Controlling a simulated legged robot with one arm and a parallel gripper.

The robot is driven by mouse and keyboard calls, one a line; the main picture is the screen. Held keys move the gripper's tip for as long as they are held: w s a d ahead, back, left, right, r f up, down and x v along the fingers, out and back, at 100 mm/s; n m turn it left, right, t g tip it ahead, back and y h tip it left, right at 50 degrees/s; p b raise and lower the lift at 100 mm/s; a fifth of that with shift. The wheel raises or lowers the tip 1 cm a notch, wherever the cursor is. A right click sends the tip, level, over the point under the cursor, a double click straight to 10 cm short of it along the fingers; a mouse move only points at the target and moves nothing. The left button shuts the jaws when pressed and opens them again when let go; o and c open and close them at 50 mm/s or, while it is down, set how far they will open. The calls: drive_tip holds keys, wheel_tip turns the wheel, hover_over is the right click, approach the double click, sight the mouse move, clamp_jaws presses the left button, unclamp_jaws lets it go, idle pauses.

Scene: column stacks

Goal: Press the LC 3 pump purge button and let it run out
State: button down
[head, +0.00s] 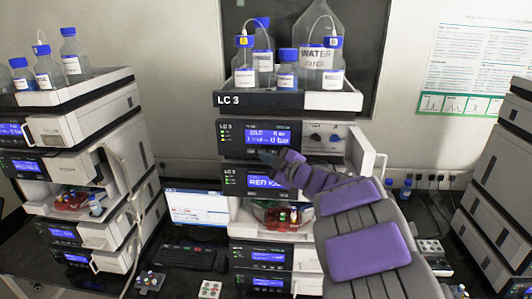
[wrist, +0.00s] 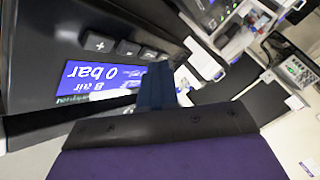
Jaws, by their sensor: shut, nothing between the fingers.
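The LC 3 stack (head: 262,99) stands in the middle of the head view. Its pump module (head: 232,140) has a lit blue display (head: 258,135) that seems to read idle and 0 bar. In the wrist view the display (wrist: 95,75) shows "0 bar" upside down, with a row of dark buttons (wrist: 127,47) beside it, one marked with a plus. My gripper (head: 268,157) is shut and empty, its tip in front of the pump module's lower edge. In the wrist view the shut fingers (wrist: 156,85) overlap the display's edge. I cannot tell whether they touch the panel.
Bottles with blue caps (head: 287,75) stand in the tray on top. Below the pump is another module with a blue display (head: 262,182). Other stacks stand at left (head: 75,130) and right (head: 500,175). A monitor (head: 198,207) and keyboard (head: 187,255) lie left of the stack.

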drive_tip(key=shift+w+a+p, duration=0.3)
drive_tip(key=shift+a+p, duration=0.2)
drive_tip(key=shift+p, duration=0.05)
drive_tip(key=shift+w+d+r, duration=0.1)
drive_tip(key=shift+w+d, duration=0.15)
drive_tip(key=shift+d, duration=0.4)
idle(0.6)
drive_tip(key=shift+w+a+p, duration=0.2)
drive_tip(key=shift+a+p, duration=0.05)
drive_tip(key=shift+p, duration=0.05)
drive_tip(key=shift+s, duration=0.1)
idle(0.5)
drive_tip(key=shift+s+a, duration=0.15)
drive_tip(key=shift+s, duration=0.05)
drive_tip(key=shift+s+a+b, duration=0.5)
drive_tip(key=shift+s+a, duration=0.1)
drive_tip(key=shift+a, duration=0.1)
drive_tip(key=shift+d, duration=0.15)
